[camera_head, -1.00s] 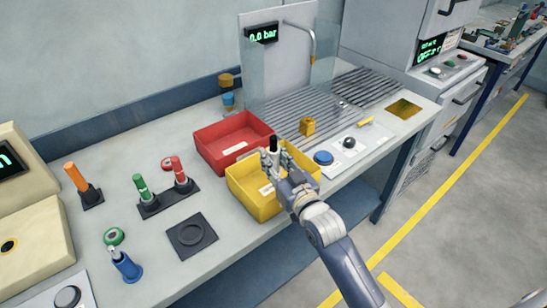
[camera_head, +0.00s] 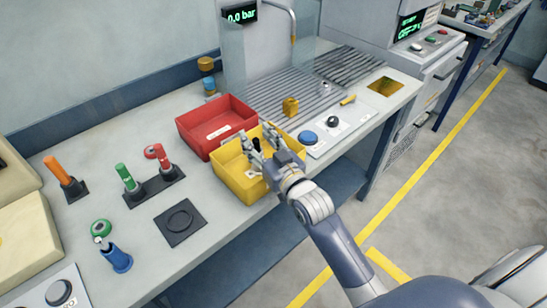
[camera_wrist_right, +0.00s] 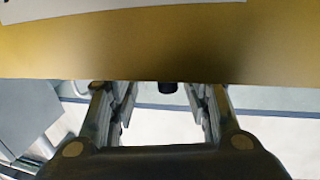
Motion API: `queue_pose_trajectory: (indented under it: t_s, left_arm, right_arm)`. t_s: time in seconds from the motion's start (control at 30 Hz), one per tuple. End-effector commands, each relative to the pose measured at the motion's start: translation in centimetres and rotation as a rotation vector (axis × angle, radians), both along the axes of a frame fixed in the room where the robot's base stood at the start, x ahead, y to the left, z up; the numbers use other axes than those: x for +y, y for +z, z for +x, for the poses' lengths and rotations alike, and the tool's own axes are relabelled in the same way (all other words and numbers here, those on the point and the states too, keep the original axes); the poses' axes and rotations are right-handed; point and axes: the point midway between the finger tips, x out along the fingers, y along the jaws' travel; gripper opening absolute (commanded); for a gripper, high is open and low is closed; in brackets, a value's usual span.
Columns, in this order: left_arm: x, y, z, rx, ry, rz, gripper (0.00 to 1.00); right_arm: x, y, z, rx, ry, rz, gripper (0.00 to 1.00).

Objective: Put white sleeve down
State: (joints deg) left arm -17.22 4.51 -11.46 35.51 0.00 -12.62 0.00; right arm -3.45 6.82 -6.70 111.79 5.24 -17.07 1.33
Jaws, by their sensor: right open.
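My right gripper (camera_head: 259,139) is over the yellow bin (camera_head: 236,181), with its fingers open and spread apart. A small black-topped piece (camera_head: 256,144) stands between the fingers at the bin. Its dark end also shows between the open fingers in the right wrist view (camera_wrist_right: 168,87). White on this piece cannot be made out now; its lower part is hidden by the bin and fingers. In the wrist view the yellow bin wall (camera_wrist_right: 120,45) fills the top. My left gripper is not in view.
A red bin (camera_head: 190,133) stands behind the yellow one. Orange, green and red handled tools (camera_head: 126,178) stand at left, near a dark square pad (camera_head: 180,222).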

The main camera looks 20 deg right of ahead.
Motion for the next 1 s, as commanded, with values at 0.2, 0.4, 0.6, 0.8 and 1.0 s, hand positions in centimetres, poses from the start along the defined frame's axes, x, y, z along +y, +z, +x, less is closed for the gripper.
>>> queue_pose_trajectory:
  t_s: [0.2,0.4,0.6,0.8,1.0]
  left_arm:
    - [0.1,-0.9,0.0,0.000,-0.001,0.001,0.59]
    - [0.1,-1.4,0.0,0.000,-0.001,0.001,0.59]
    - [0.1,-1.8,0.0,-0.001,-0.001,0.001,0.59]
    - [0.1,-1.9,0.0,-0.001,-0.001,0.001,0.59]
    - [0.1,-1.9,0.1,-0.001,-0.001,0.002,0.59]
  right_arm:
    - [-0.7,-0.7,-4.1,0.009,-0.001,0.000,0.45]
    - [-1.2,-0.7,-7.6,0.009,0.000,-0.001,0.45]
    - [-1.6,-0.6,-10.2,0.009,-0.001,-0.001,0.45]
    - [-1.7,-0.5,-11.3,0.007,0.000,-0.001,0.45]
    - [-1.8,-0.4,-11.4,0.007,0.000,-0.001,0.45]
